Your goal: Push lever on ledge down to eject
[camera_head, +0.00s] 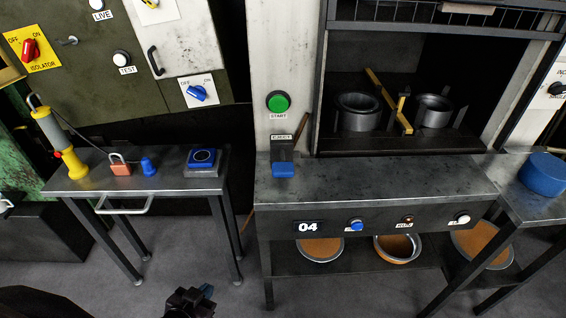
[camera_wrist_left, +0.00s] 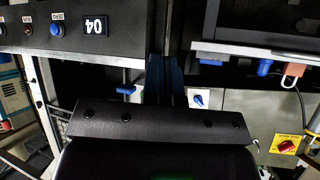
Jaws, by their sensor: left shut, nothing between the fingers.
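The lever unit is a blue block (camera_head: 283,157) under the EJECT label, on the left end of the dark steel ledge (camera_head: 370,180). A thin brown rod (camera_head: 301,128) slants up beside it; I cannot tell if it is part of the lever. My left gripper (camera_head: 190,303) is at the bottom edge of the head view, dark with a blue part, low and in front of the bench, well apart from the lever. It is shut and empty. The left wrist view is upside down; a small blue piece (camera_wrist_left: 127,89) there may be the lever. My right gripper is not in view.
A side table (camera_head: 130,180) holds a yellow-based tool (camera_head: 73,163), a red padlock (camera_head: 120,168), a small blue item (camera_head: 148,166) and a blue-topped box (camera_head: 202,160). A green START button (camera_head: 279,102) is above the lever. Metal pots (camera_head: 358,112) stand in the alcove. The ledge's middle is clear.

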